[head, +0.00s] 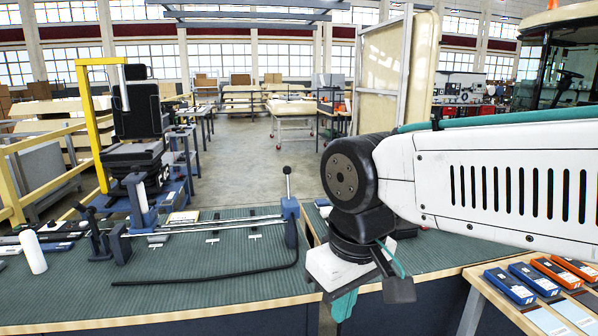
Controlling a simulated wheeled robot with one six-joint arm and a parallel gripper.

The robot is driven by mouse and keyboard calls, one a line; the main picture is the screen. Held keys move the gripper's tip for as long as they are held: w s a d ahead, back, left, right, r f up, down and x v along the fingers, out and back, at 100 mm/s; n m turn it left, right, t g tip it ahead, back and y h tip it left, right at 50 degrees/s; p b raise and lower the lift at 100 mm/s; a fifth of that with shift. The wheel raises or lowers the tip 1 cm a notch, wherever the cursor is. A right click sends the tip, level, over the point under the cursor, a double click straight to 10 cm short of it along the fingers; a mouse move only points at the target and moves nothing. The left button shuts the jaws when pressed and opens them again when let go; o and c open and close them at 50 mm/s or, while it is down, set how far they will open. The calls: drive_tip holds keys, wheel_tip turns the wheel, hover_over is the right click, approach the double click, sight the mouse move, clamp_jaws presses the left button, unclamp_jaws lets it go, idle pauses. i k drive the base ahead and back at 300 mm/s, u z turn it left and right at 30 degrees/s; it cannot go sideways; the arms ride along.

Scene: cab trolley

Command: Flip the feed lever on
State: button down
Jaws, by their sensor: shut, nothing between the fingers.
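A lever with a dark ball knob (287,170) stands nearly upright on a blue block (290,209). The block is at the right end of a pair of long metal rods (215,226) on the green bench mat (200,280). I take this to be the feed lever; no label is readable. My gripper (343,304) hangs at the end of my arm, right of and nearer than the lever, pointing down over the bench's front edge. It is apart from the lever and holds nothing visible. Its fingertips are small and partly hidden.
A black cable (205,281) lies on the mat before the rods. A white bottle (33,252) and dark clamps (118,243) stand at left. A black seat (140,120) is behind. Blue and orange boxes (510,286) lie on the wooden table at right.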

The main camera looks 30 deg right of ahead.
sight(287, 170)
drive_tip(key=z, duration=0.2)
drive_tip(key=i, duration=1.05)
